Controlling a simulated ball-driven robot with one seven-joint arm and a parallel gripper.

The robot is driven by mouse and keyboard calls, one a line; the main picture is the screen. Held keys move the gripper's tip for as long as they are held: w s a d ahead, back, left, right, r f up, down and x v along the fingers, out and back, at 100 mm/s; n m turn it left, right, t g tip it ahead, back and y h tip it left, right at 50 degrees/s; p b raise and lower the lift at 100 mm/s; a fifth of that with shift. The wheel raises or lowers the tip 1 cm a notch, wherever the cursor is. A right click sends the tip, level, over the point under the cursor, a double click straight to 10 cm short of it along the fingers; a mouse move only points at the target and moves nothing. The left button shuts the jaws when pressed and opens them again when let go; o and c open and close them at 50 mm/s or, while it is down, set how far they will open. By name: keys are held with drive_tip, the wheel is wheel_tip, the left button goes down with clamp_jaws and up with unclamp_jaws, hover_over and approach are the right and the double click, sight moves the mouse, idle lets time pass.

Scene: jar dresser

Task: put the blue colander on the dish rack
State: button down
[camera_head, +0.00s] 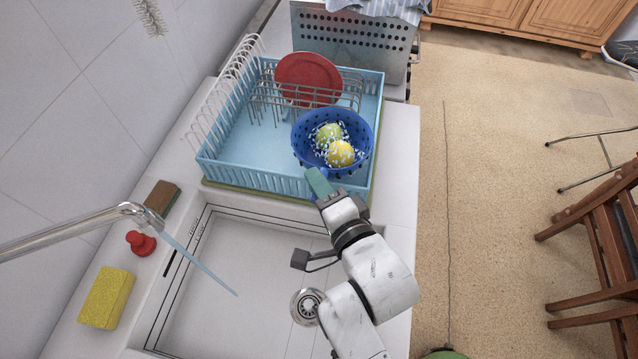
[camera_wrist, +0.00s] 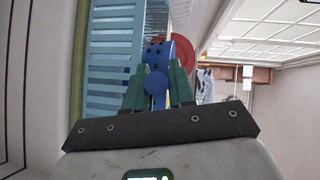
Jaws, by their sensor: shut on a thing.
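The blue colander (camera_head: 364,158) is over the near right part of the light blue dish rack (camera_head: 237,165). It holds a green fruit (camera_head: 328,133) and a yellow fruit (camera_head: 341,153). My gripper (camera_head: 318,180) is shut on the colander's near side. In the wrist view the green fingers of my gripper (camera_wrist: 160,92) close on a blue part of the colander (camera_wrist: 157,82). I cannot tell whether the colander's base touches the rack. The rack (camera_wrist: 112,45) also shows in the wrist view.
A red plate (camera_head: 307,75) stands in the wire slots at the back of the rack. The sink (camera_head: 235,270) lies in front, with a faucet (camera_head: 75,228) at left. A brown sponge (camera_head: 162,196), a red stopper (camera_head: 140,243) and a yellow sponge (camera_head: 107,297) lie along the left ledge.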

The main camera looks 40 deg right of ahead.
drive_tip(key=shift+f+b, duration=0.3)
drive_tip(key=shift+f, duration=0.35)
drive_tip(key=c, duration=1.2)
unclamp_jaws()
drive_tip(key=shift+f, duration=0.15)
drive_tip(key=shift+c, duration=0.2)
drive_tip(key=shift+r, duration=0.2)
drive_tip(key=r+b+v, duration=0.1)
drive_tip(key=b+v, duration=0.1)
drive_tip(key=v, duration=1)
